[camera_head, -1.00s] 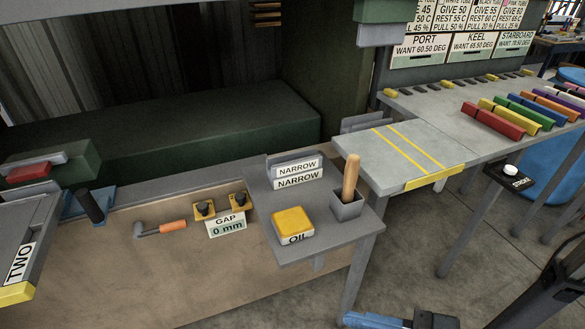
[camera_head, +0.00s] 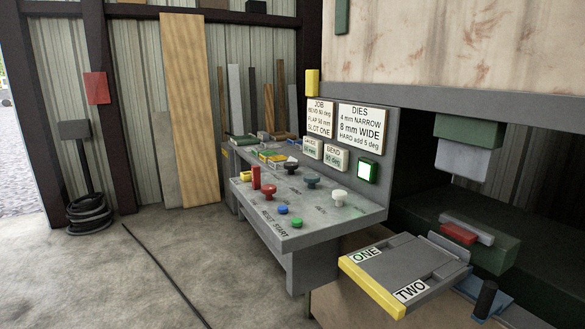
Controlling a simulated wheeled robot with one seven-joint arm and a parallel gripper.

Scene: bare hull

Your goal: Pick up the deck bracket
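I cannot pick out a deck bracket for certain in the head view. A grey slotted tray (camera_head: 398,268) with a yellow front edge and labels ONE and TWO juts out at the lower right. Flat grey pieces lie at its back end; I cannot tell if one is a bracket. A job sign (camera_head: 320,120) reads bend 90 deg and SLOT ONE. My gripper is out of view.
Boards (camera_head: 178,110) lean on the wall. A coiled black hose (camera_head: 88,215) lies at left. Open floor (camera_head: 130,285) spreads at lower left.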

